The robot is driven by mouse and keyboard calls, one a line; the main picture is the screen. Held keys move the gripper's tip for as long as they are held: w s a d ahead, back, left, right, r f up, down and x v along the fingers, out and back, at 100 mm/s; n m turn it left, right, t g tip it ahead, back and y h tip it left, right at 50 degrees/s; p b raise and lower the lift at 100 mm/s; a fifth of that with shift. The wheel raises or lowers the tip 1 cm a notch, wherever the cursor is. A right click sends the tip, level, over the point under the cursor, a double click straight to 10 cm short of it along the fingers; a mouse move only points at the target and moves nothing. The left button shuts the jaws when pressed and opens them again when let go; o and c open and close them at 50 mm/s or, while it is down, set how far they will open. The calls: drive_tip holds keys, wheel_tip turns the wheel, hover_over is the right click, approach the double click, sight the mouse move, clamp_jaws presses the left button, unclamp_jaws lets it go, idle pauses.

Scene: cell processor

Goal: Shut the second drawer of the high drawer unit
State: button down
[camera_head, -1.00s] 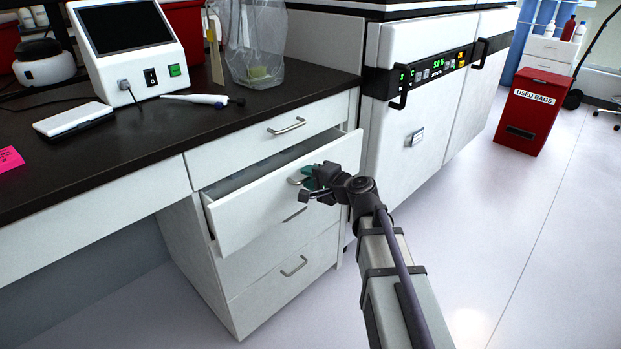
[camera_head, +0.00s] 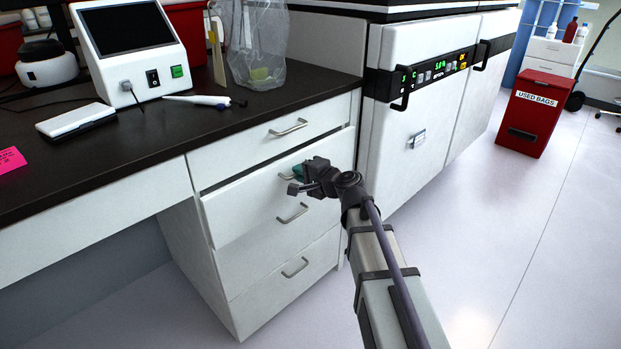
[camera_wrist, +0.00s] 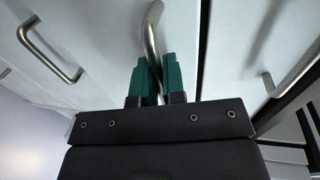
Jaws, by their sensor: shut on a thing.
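The white high drawer unit (camera_head: 232,270) stands under the dark counter, with several drawers stacked in it.
The top drawer (camera_head: 265,137) is shut, and lower drawers (camera_head: 290,268) are shut too. A white incubator-like cabinet (camera_head: 415,130) stands right of the unit. A red used-bags bin (camera_head: 535,115) stands farther right. The floor (camera_head: 480,250) in front is clear.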

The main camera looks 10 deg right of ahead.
drive_tip(key=shift+r+x, duration=0.15)
drive_tip(key=shift+x, duration=0.55)
drive_tip(key=shift+r+x, duration=0.15)
drive_tip(key=shift+x, duration=0.6)
drive_tip(key=shift+w+r, duration=0.1)
drive_tip(key=c, duration=1.2)
unclamp_jaws()
drive_tip(key=shift+c, duration=0.2)
drive_tip(key=p+v, duration=0.2)
drive_tip(key=v, duration=0.8)
drive_tip(key=shift+s+d, duration=0.2)
drive_tip(key=shift+s, duration=0.15)
